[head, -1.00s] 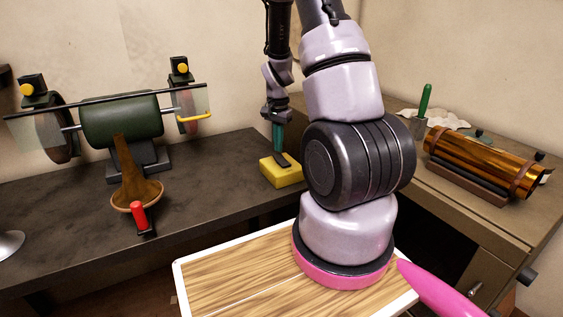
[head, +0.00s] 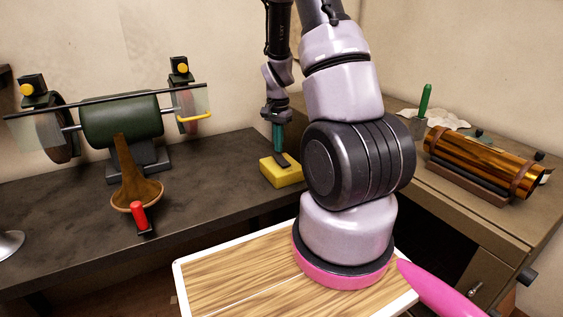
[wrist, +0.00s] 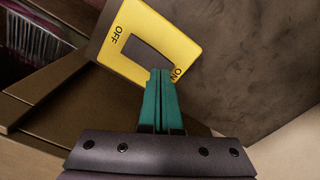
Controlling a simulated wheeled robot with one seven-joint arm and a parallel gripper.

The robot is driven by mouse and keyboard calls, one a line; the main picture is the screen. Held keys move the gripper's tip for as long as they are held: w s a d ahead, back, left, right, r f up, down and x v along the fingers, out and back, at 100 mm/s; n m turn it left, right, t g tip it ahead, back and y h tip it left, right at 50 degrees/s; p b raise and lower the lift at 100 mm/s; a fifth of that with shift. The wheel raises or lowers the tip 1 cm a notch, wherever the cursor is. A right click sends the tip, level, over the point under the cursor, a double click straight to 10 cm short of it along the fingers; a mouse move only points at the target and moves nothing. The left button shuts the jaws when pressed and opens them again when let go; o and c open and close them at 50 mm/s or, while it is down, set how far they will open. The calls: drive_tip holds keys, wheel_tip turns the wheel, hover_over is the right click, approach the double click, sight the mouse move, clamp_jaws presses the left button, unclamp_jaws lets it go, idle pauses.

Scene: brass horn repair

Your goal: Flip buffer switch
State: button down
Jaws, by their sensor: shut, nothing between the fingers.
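The buffer switch is a yellow box (head: 281,173) on the dark bench, with a black rocker (head: 283,159) on top. In the wrist view the yellow face (wrist: 185,42) carries the words OFF at the upper left and ON at the lower right, with the dark rocker (wrist: 145,52) between them. My gripper (head: 279,150) points down at the switch from above. Its green fingers (wrist: 160,75) are shut together and empty, with their tips over the ON end of the rocker. I cannot tell whether they touch it.
The green buffing machine (head: 122,120) stands at the left of the dark bench (head: 80,215), with a brown cone-shaped piece and a red-handled tool in front. The right bench bears a copper-coloured cylinder (head: 480,160) and a green-handled tool (head: 424,100).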

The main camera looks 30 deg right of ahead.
drive_tip(key=shift+f, duration=1)
idle(0.3)
drive_tip(key=shift+r, duration=3.55)
wheel_tip(320, 180, up, 18)
drive_tip(key=n+t+y, duration=0.1)
drive_tip(key=n+t, duration=0.2)
hover_over(278, 156)
drive_tip(key=s+a, duration=0.6)
drive_tip(key=a, duration=0.1)
drive_tip(key=s+a+r+n+t+y, duration=0.1)
drive_tip(key=s+a+r+n+t, duration=0.3)
drive_tip(key=s+r, duration=0.6)
drive_tip(key=s+a, duration=0.2)
drive_tip(key=s, duration=0.1)
drive_tip(key=shift+s, duration=0.25)
